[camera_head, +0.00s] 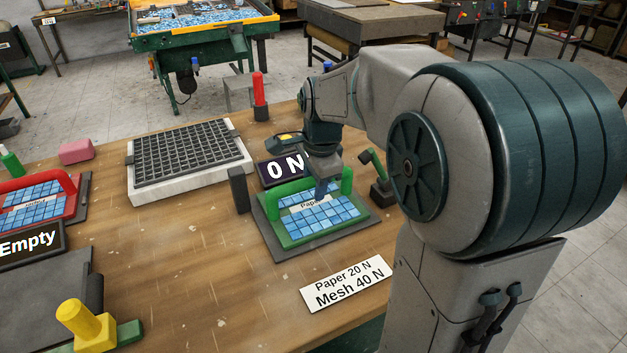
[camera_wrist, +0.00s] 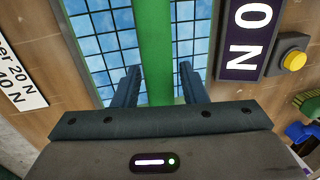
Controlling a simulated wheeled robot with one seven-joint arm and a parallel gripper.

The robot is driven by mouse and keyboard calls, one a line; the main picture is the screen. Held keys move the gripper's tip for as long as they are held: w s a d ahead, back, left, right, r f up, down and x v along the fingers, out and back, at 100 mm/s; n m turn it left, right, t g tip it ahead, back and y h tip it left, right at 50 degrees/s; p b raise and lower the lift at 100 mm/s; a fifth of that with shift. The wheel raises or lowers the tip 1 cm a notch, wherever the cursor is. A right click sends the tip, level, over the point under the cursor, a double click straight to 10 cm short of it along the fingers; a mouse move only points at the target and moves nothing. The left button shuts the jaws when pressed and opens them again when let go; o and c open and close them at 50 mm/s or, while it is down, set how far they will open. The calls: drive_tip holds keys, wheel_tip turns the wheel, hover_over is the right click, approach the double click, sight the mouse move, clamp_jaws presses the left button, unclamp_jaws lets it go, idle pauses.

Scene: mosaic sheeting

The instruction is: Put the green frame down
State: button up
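The green frame (camera_head: 290,239) lies on a dark mat (camera_head: 327,237) at the middle of the bench. It borders blue mosaic tiles with a white strip, partly covered, that starts "Pap". Its raised green handle bar (camera_wrist: 155,45) runs between my fingers in the wrist view. My gripper (camera_head: 322,190) is low over the frame, pointing down, with its fingers on both sides of the bar. In the wrist view my gripper (camera_wrist: 160,80) looks open, with a thin gap at the right finger; the left finger is very close to the bar. My gripper hides part of the handle.
An "ON" sign (camera_head: 283,168) stands behind the frame, and a lever (camera_head: 377,178) to its right. A dark block (camera_head: 239,190) is at its left. A black grid tray (camera_head: 190,158), a red frame (camera_head: 69,183) and an "Empty" sign (camera_head: 30,245) are further left. Bench in front is mostly clear.

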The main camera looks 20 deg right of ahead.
sight(320, 209)
wheel_tip(320, 209, up, 12)
drive_tip(key=s+p, duration=0.1)
drive_tip(key=s, duration=0.2)
drive_tip(key=s+f+n, duration=0.4)
drive_tip(key=s+n, duration=0.1)
drive_tip(key=s+f+n, duration=0.4)
drive_tip(key=s+n, duration=0.1)
drive_tip(key=s+f+n, duration=0.4)
drive_tip(key=s+n, duration=0.1)
drive_tip(key=shift+s+a+f+n, duration=0.25)
drive_tip(key=shift+s+f+n, duration=0.05)
drive_tip(key=shift+f+n, duration=0.1)
drive_tip(key=shift+c, duration=0.4)
